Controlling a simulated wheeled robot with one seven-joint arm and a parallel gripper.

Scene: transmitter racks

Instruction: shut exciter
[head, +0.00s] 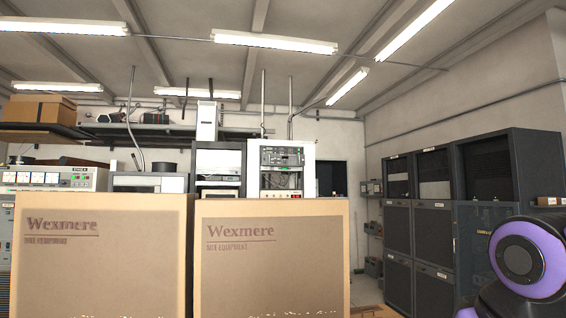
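No unit carries a label that I can read as exciter. A white rack (309,168) in the middle holds a grey panel (282,157) with small displays and knobs. Below that panel is a recess with parts inside, and a strip with red and green lights under it. I cannot tell whether one of these is the exciter or whether it stands open. The lower part of the rack is hidden behind a cardboard box. My gripper is not in view; only a black and purple part of my arm shows at the lower right.
Two large cardboard boxes marked Wexmere, a left one (97,262) and a right one (270,262), block the front. Dark cabinets (435,215) line the right wall. A control unit (45,179) with meters stands at left, below a shelf (40,131). A gap shows between right box and cabinets.

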